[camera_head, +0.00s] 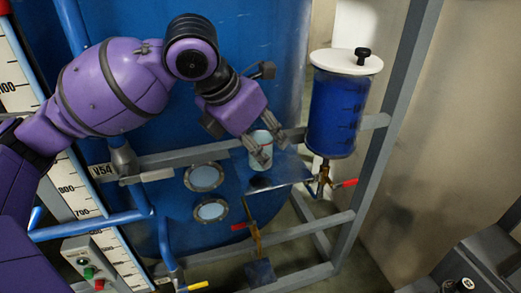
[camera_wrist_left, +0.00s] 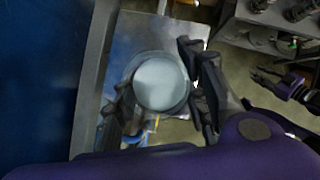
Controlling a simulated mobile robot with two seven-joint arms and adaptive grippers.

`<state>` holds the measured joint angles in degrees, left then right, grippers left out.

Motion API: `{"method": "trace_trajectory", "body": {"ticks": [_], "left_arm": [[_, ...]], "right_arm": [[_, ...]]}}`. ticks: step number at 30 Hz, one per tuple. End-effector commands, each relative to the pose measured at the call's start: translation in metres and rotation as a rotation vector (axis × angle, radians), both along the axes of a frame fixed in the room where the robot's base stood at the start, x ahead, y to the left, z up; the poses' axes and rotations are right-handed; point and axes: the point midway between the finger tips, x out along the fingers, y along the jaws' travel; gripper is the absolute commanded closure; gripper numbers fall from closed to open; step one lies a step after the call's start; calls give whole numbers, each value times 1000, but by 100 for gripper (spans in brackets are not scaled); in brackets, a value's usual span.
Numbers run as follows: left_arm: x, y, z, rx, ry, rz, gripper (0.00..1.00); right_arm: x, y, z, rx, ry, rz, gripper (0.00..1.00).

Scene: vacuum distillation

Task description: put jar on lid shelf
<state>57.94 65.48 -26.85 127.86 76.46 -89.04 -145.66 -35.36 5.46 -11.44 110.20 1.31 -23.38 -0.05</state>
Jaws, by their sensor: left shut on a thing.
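My left gripper (camera_head: 264,147) is shut on a pale, clear-walled jar (camera_head: 261,158), with one finger on each side of it. The jar is upright at the blue metal shelf (camera_head: 288,171) on the frame. I cannot tell if its base touches the shelf. In the left wrist view I look down on the jar's pale round top (camera_wrist_left: 160,83) between the fingers, with bare shelf (camera_wrist_left: 188,32) beyond. My right gripper (camera_wrist_left: 268,78) shows small at the right of the left wrist view, its dark fingers apart and empty.
A blue-filled cylinder (camera_head: 335,112) with a white lid (camera_head: 346,62) and black knob stands right of the shelf. A red-handled valve (camera_head: 325,180) is beneath it. Grey frame bars and a large blue tank (camera_head: 275,50) surround the shelf.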

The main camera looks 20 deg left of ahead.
Motion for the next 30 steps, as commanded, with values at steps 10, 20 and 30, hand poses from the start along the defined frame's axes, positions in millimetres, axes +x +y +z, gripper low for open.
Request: {"method": "trace_trajectory", "body": {"ticks": [10,20,30], "left_arm": [[-2,-1,-21,0,-1,-2,94],[-2,0,-25,1,1,-2,46],[-2,-1,-24,1,0,-2,42]], "right_arm": [[6,3,6,4,-12,5,73],[3,4,3,5,-6,6,73],[3,2,3,3,-6,4,73]]}}
